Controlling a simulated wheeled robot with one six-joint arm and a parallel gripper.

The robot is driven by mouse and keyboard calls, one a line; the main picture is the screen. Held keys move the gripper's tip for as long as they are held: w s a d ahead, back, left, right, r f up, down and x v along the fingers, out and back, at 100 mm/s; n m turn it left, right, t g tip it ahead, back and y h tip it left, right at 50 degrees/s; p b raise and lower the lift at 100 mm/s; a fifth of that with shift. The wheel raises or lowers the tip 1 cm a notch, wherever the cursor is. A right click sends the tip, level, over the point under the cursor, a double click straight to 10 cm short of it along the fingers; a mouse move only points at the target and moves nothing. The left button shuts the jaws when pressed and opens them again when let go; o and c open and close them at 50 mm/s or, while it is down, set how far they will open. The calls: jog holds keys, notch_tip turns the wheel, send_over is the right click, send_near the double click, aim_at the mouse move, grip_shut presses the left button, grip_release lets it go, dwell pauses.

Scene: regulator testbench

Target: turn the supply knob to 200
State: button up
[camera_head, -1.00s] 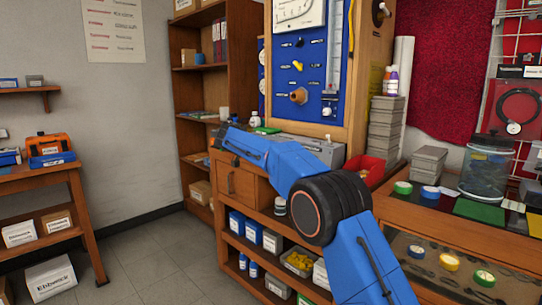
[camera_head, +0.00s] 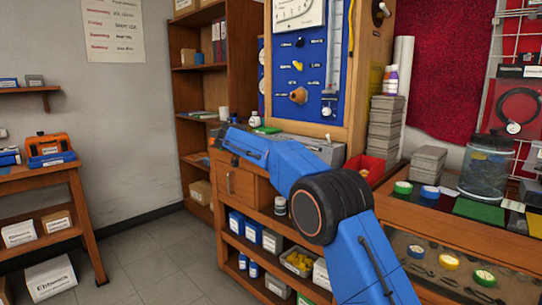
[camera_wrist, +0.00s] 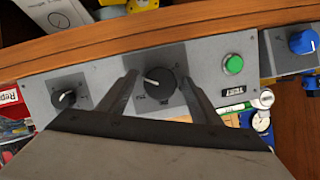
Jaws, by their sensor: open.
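A black knob (camera_wrist: 160,82) with a white pointer line sits on a grey panel (camera_wrist: 200,57) in the wrist view. The pointer is toward the left. My gripper (camera_wrist: 158,76) is open, with one finger on each side of this knob. I cannot tell whether the fingers touch it. The scale marks and lettering around the knob are too small to read. A smaller black knob (camera_wrist: 64,98) is to the left on the same panel. In the head view my arm hides the gripper and the knobs; the grey top of the bench unit (camera_head: 318,147) shows behind it.
A blue knob (camera_wrist: 302,42) is on a separate panel farther right. A wooden edge (camera_wrist: 130,43) runs along the panel. A red bin (camera_head: 366,166) stands right of my arm.

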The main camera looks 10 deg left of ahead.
jog(key=v, duration=1.7)
jog(key=shift+s+a, duration=0.1)
jog(key=shift+s, duration=0.05)
